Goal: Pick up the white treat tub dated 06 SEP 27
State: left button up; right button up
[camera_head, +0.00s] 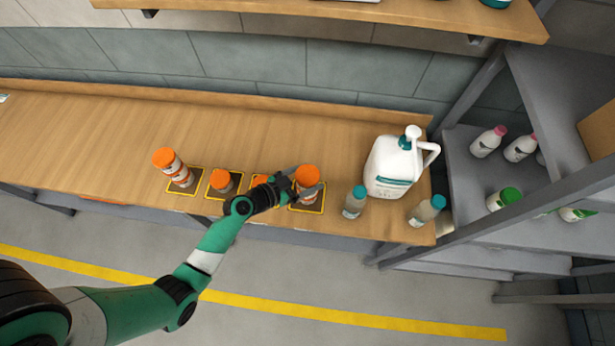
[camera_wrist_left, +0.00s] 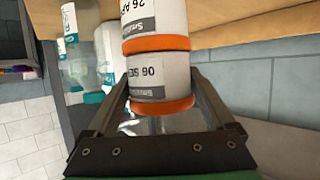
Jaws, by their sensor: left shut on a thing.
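The white treat tub with an orange lid, its label reading "06 SE" with the rest cut off, shows in the left wrist view (camera_wrist_left: 158,78). It is between the fingers of my left gripper (camera_wrist_left: 158,108), which is shut on it. In the head view, its orange lid (camera_head: 307,174) shows at the right end of the tub row, with my left gripper (camera_head: 297,187) around it. Another white tub, labelled "26 AP" (camera_wrist_left: 155,18), is stacked directly against it, seemingly below; I see no gap. My right gripper is not in view.
To the left stand a tall orange-lidded stack (camera_head: 170,163) and a low tub (camera_head: 221,181), on yellow-framed squares. A clear bottle (camera_head: 354,203), a white jug (camera_head: 390,168) and another bottle (camera_head: 424,212) stand right.

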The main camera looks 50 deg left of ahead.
aim_at(304, 177)
pick_arm(q)
jog(key=r+p, duration=0.1)
jog(key=r, duration=0.1)
jog(key=s+r, duration=0.1)
jog(key=r, duration=0.2)
jog(key=shift+s+p, duration=0.1)
jog(key=shift+p, duration=0.25)
jog(key=d+r+p+v, duration=0.1)
jog(key=r+p+v, duration=0.1)
jog(key=p+v, duration=0.6)
jog(key=v, duration=0.6)
jog(key=shift+d+r, duration=0.2)
jog(key=shift+r, duration=0.05)
